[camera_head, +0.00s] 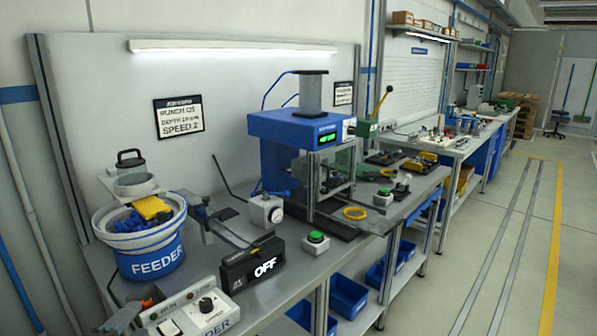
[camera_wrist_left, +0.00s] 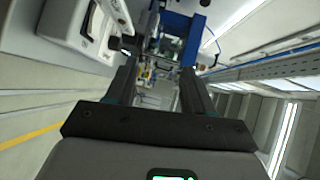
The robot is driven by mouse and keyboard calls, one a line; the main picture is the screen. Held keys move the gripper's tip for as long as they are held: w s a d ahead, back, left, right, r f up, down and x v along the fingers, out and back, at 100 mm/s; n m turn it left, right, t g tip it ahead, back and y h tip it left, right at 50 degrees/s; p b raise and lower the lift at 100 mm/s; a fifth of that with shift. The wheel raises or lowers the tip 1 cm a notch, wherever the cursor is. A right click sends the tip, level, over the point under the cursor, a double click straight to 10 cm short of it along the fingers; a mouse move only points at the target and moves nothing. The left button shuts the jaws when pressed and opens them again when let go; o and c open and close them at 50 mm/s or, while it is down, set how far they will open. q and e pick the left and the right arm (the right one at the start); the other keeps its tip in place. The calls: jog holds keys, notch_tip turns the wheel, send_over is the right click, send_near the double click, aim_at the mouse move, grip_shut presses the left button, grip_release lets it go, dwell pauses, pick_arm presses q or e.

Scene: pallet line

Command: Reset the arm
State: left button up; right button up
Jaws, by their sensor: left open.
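My left gripper (camera_wrist_left: 159,70) shows in the left wrist view, with its two dark fingers spread apart and nothing between them. Past the fingers, the blue press (camera_wrist_left: 183,27) stands at the top of that view, some way off. I cannot clearly make out the left gripper in the head view. My right gripper is in neither view. In the head view, the blue press (camera_head: 285,128) stands on the workbench (camera_head: 285,300) with a green-lit display.
On the bench are a white and blue feeder bowl (camera_head: 150,262), a feeder control box (camera_head: 205,312), a black OFF box (camera_head: 252,262) and a green button (camera_head: 316,238). Blue bins (camera_head: 348,297) sit below. The floor (camera_head: 470,250) to the right is clear.

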pick_arm(q)
jog(key=s+d+f+n+g+h, duration=0.1)
jog(key=d+f+g, duration=0.25)
jog(key=f, duration=0.45)
jog(key=s+d+f+n+g+h+p, duration=0.1)
jog(key=d+f+g, duration=0.1)
jog(key=d+f, duration=0.45)
jog(key=s+d+f+n+g+h, duration=0.1)
jog(key=d+f+n+g, duration=0.15)
jog(key=f, duration=0.75)
jog(key=s+d+f+n+g, duration=0.3)
jog(key=s+f+n+g, duration=0.1)
jog(key=s+f+n, duration=0.2)
jog(key=s+d+f+n+g, duration=0.4)
jog(key=s+f+n, duration=0.2)
jog(key=s+n, duration=0.3)
jog(key=shift+s+f+p, duration=0.25)
jog(key=shift+s+p, duration=0.15)
jog(key=shift+s, duration=0.6)
